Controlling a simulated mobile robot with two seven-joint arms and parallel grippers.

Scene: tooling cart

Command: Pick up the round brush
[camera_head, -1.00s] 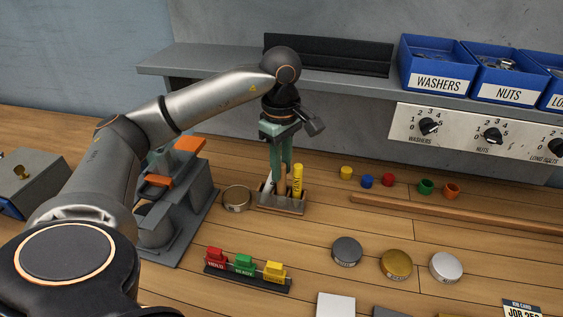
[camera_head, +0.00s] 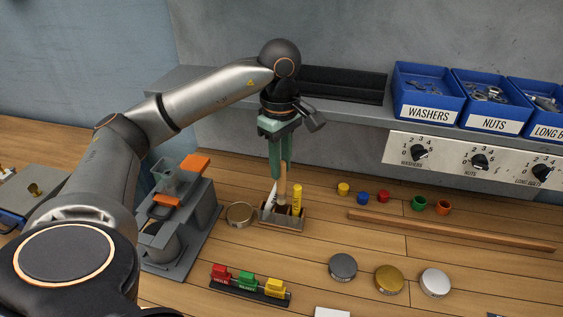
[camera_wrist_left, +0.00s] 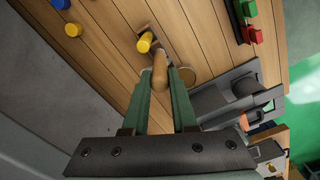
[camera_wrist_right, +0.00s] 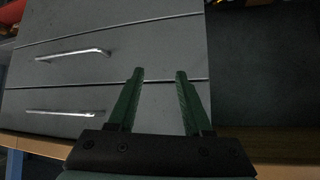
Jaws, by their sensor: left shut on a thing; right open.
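My left gripper (camera_head: 281,172) is shut on the wooden handle of the round brush (camera_head: 282,190), above the small wooden holder (camera_head: 294,224). The brush is upright, and its dark lower end is at the holder, partly hidden; I cannot tell whether it is clear of it. In the left wrist view the tan handle (camera_wrist_left: 160,72) shows between the green fingers. A yellow marker (camera_head: 297,198) and a white pen-like tool (camera_head: 271,194) stand in the holder on either side of the brush. My right gripper (camera_wrist_right: 157,75) is open and empty in front of grey drawers.
A round tin (camera_head: 240,214) and a grey stand with orange parts (camera_head: 180,230) are left of the holder. Red, green and yellow tags (camera_head: 246,282) sit in front. Coloured caps (camera_head: 418,203) and a wooden strip (camera_head: 450,231) lie to the right. A shelf with blue bins (camera_head: 430,90) is behind.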

